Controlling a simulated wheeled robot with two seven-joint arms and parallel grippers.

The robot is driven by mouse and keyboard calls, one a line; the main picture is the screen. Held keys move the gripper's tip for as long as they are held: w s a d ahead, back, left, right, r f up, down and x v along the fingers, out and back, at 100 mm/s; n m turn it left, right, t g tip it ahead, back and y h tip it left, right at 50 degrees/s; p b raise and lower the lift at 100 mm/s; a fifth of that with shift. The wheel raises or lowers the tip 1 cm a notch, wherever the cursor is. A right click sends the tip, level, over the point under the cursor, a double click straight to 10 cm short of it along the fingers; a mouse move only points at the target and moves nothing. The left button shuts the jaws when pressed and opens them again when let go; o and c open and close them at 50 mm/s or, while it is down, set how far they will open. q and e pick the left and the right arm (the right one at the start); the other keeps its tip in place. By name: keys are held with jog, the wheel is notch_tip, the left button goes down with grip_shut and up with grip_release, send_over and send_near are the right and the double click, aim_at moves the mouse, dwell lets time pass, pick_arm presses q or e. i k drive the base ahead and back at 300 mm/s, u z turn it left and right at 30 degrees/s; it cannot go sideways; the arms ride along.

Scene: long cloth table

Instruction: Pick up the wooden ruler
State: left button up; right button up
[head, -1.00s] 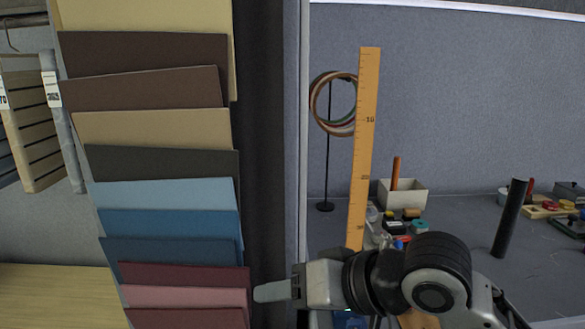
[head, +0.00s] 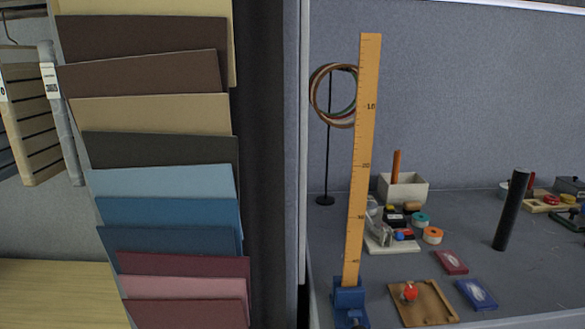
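The wooden ruler (head: 362,160) is a long, light orange-yellow strip with dark marks and numbers. It stands nearly upright, leaning slightly, in the right half of the head view. Its lower end meets a blue holder (head: 349,297) near the front edge of the grey table.
Hanging colour sample sheets (head: 165,185) and a dark partition post (head: 262,160) fill the left side. Behind the ruler stand a ring stand (head: 327,150) and a white box (head: 403,188). A wooden board (head: 422,303) and a black cylinder (head: 511,210) are to the right.

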aim_at(369, 43)
jog(key=u, duration=1.45)
jog(key=k, duration=0.7)
jog(key=z, duration=1.4)
